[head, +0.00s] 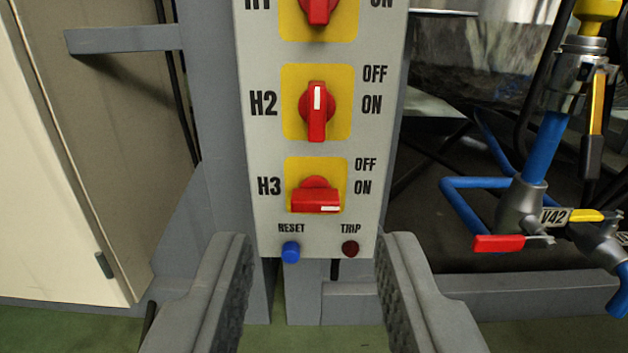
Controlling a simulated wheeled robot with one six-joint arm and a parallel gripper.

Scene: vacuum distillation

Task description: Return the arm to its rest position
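My gripper (313,290) is open and empty at the bottom of the view, with its two dark grey fingers wide apart. It is in front of the lower end of a light grey control panel (262,215). I cannot tell how far it is from the panel. The H2 switch (317,112) is a red knob on a yellow plate, with its handle upright. The H3 switch (316,197) is a red knob with its handle lying level, its white mark to the right by ON. The upper H1 switch (318,10) is cut off by the top edge.
A blue RESET button (291,251) and a dark red TRIP light (350,249) sit low on the panel. A beige cabinet (70,170) stands at left. Green floor (60,330) shows below.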

